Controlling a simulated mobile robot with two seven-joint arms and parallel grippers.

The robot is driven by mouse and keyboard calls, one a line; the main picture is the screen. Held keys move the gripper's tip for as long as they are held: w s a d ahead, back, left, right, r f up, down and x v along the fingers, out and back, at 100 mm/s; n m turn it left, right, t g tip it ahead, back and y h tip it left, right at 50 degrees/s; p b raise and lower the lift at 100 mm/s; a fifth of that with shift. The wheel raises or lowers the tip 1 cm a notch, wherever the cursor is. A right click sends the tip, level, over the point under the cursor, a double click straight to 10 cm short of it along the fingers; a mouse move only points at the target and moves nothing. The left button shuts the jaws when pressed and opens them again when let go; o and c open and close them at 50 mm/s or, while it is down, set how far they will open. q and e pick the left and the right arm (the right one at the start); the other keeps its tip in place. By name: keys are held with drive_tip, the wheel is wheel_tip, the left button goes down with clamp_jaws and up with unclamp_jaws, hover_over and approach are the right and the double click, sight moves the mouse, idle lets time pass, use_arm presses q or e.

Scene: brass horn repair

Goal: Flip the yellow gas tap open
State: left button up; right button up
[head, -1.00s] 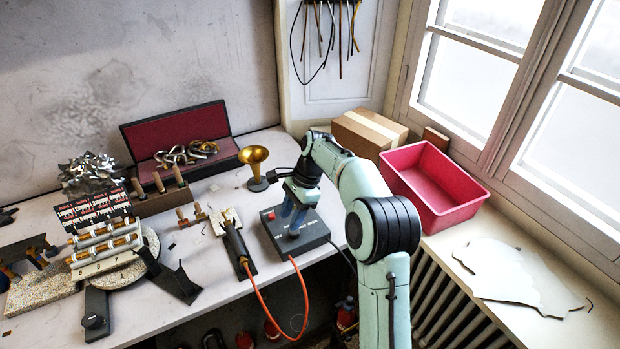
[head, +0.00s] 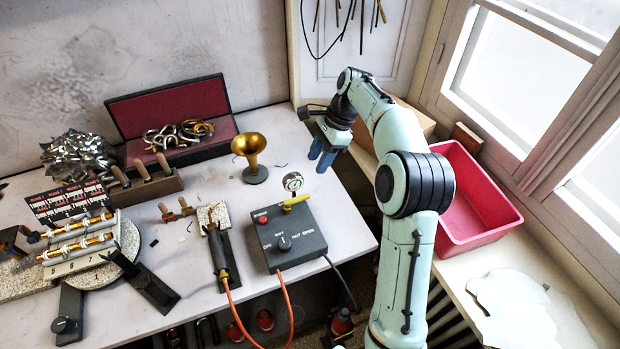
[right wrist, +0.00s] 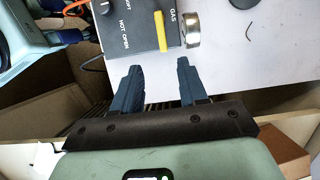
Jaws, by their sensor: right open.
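The yellow gas tap (head: 297,200) is a small lever at the back right of a dark grey control box (head: 289,234) on the bench. In the right wrist view the yellow tap (right wrist: 160,31) lies beside the word GAS, near a round gauge (right wrist: 191,28). My right gripper (head: 322,163) is open and empty, above and behind the box, apart from the tap. In the right wrist view its two blue fingers (right wrist: 160,72) are spread, with the tap beyond their tips.
A brass horn bell (head: 249,151) stands left of the gripper. A torch (head: 218,255) lies left of the box, with an orange hose (head: 290,306) nearby. A pink bin (head: 455,205) stands right of my arm. Bench space right of the box is clear.

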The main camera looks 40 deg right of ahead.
drive_tip(key=b, duration=0.2)
approach(299, 198)
drive_tip(key=x, duration=0.6)
drive_tip(key=shift+f, duration=0.1)
use_arm(q)
drive_tip(key=shift+s+d+f, duration=0.2)
drive_tip(key=shift+s+f, duration=1.2)
drive_tip(key=shift+f, duration=0.15)
use_arm(e)
drive_tip(key=shift+w+a+f, duration=0.15)
drive_tip(key=shift+a+f, duration=0.1)
drive_tip(key=shift+f, duration=0.4)
drive_tip(key=shift+c, duration=0.3)
clamp_jaws()
